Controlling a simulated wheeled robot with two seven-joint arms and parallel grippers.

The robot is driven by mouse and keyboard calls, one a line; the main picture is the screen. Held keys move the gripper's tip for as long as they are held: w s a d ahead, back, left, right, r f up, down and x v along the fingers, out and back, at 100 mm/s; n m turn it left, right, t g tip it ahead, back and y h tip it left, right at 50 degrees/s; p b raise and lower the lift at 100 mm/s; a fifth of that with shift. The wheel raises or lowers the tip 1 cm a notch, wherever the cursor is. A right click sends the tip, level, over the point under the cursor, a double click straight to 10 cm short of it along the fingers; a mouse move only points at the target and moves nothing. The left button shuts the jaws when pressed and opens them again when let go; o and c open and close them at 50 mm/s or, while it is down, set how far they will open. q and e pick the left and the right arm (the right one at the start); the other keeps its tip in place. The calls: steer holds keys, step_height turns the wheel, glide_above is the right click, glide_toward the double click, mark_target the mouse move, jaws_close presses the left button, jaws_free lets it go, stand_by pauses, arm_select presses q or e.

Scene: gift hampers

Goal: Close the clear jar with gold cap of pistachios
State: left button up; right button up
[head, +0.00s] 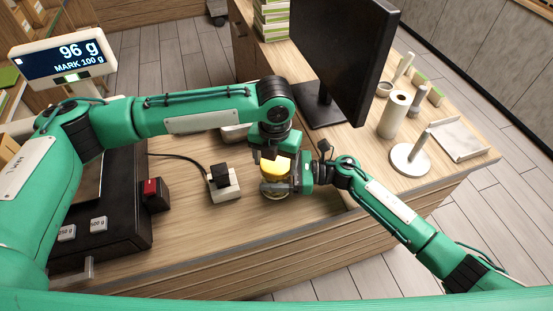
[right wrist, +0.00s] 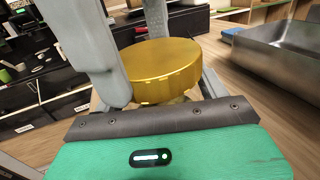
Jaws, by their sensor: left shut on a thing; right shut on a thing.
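The clear jar (head: 275,188) stands on the wooden counter at the middle of the head view, partly hidden by my grippers. Its gold cap (head: 272,168) is at the jar's mouth; the right wrist view shows the cap (right wrist: 163,68) large and roughly level. I cannot tell whether it is seated or just above the rim. My left gripper (head: 270,158) points down from above and is shut on the cap. My right gripper (head: 291,184) comes in from the right, shut on the jar body. The pistachios cannot be made out.
A black monitor (head: 345,55) stands behind the jar. A small white block with a black top (head: 223,183) lies to its left. A scale display (head: 66,55) reads 96 g. A paper roll (head: 394,115) and round stand (head: 410,158) are right. The counter's front strip is clear.

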arm_select(q)
steer(key=m, duration=0.4)
steer(key=shift+w+a+m, duration=0.1)
steer(key=shift+a+m, duration=0.1)
steer(key=shift+m, duration=0.2)
steer(key=m, duration=0.4)
steer(key=shift+w+a, duration=0.1)
steer(key=shift+w, duration=0.05)
steer(key=o, duration=0.9)
steer(key=shift+o, duration=0.2)
steer(key=shift+r, duration=2.25)
steer(key=shift+c, duration=0.2)
